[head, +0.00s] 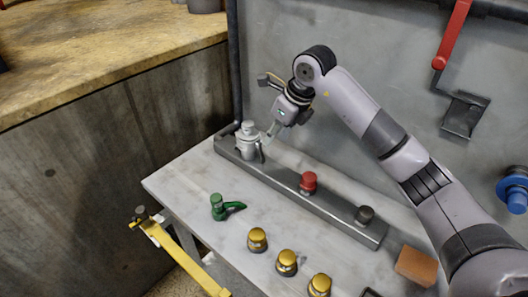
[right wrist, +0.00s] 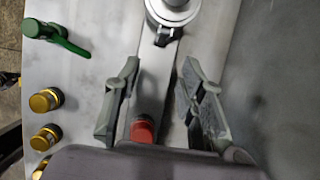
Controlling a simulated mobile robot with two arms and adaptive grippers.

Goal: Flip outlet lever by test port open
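A silver fitting (head: 246,140) stands upright at the far end of the grey rail, with a small grey handle hanging at its side. It also shows at the top of the right wrist view (right wrist: 172,10). My right gripper (head: 272,134) is just right of this fitting, and the head view does not show clearly whether they touch. In the right wrist view my right gripper (right wrist: 160,72) is open, with nothing between its fingertips. A green lever valve (head: 222,207) lies on the table left of the rail and shows in the right wrist view (right wrist: 55,37). I cannot tell which part is the outlet lever. My left gripper is not visible.
The rail (head: 330,207) carries a red cap (head: 308,182) and a dark cap (head: 364,215). Several gold caps (head: 287,262) stand at the table's front. A red lever (head: 453,35) is on the metal wall. A yellow lever (head: 180,255) is beside the table; an orange block (head: 416,266) lies right.

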